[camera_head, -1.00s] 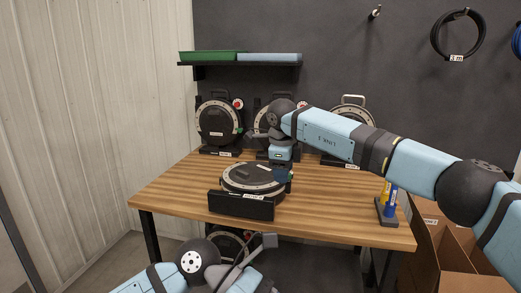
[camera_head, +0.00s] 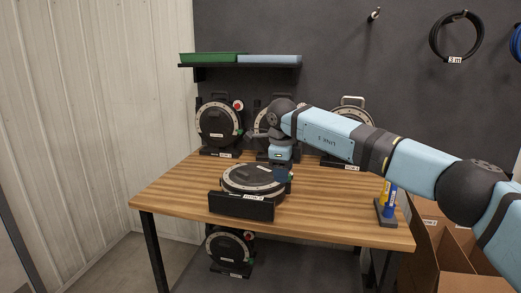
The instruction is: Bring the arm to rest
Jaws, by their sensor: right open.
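My right arm reaches in from the right, and its right gripper (camera_head: 280,174) points down at the right edge of the seed meter (camera_head: 248,180) lying flat on the wooden table. The gripper is open; its fingertips are small and partly hidden, and I cannot tell if they touch the meter. The meter is a dark round disc with a pale rim, behind a black stand front with a white label. My left gripper is not in view.
Several upright round meters stand at the table's back, one at the left (camera_head: 218,124). Another meter (camera_head: 230,250) sits below the table (camera_head: 330,222). A black holder (camera_head: 385,213) with blue and yellow items stands at the right edge. A cardboard box (camera_head: 430,250) is beside the table.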

